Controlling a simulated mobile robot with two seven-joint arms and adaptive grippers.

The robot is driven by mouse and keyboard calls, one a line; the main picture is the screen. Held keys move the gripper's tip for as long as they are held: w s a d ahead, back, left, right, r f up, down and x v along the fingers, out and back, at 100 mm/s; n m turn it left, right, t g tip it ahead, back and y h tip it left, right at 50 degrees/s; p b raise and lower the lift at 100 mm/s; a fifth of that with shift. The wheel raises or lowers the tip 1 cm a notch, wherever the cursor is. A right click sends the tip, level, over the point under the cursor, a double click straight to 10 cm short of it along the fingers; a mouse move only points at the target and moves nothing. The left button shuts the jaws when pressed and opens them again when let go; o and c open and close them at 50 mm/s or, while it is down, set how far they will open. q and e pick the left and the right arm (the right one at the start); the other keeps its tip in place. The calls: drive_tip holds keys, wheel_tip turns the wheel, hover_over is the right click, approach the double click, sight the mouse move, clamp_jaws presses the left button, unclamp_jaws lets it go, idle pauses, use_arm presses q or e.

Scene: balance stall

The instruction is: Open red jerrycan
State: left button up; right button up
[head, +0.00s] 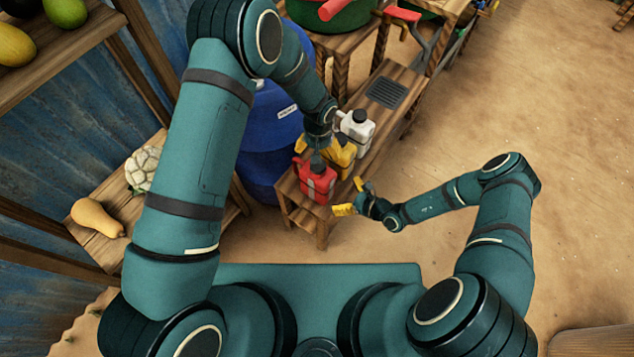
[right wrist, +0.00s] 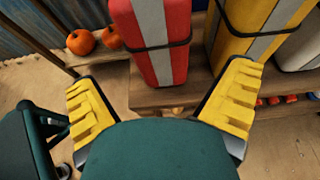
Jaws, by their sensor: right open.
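The red jerrycan (head: 315,183) stands upright at the near end of a wooden bench, with a dark cap on top. In the right wrist view the red jerrycan (right wrist: 160,45), with a grey stripe and dark strap, is beyond and between my open fingers. My right gripper (head: 353,198) is open and empty, with yellow fingers just right of the can; it also shows in the right wrist view (right wrist: 160,105). My left gripper (head: 318,146) is above and just behind the red can's cap, close to the yellow can. Its fingers are mostly hidden, and whether they touch the cap is unclear.
A yellow jerrycan (head: 343,154) and a white jerrycan (head: 357,127) stand behind the red one on the bench (head: 378,113). A blue barrel (head: 263,125) is left of it. Shelves with produce stand further left.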

sight(331, 189)
drive_tip(key=shift+x, duration=3.1)
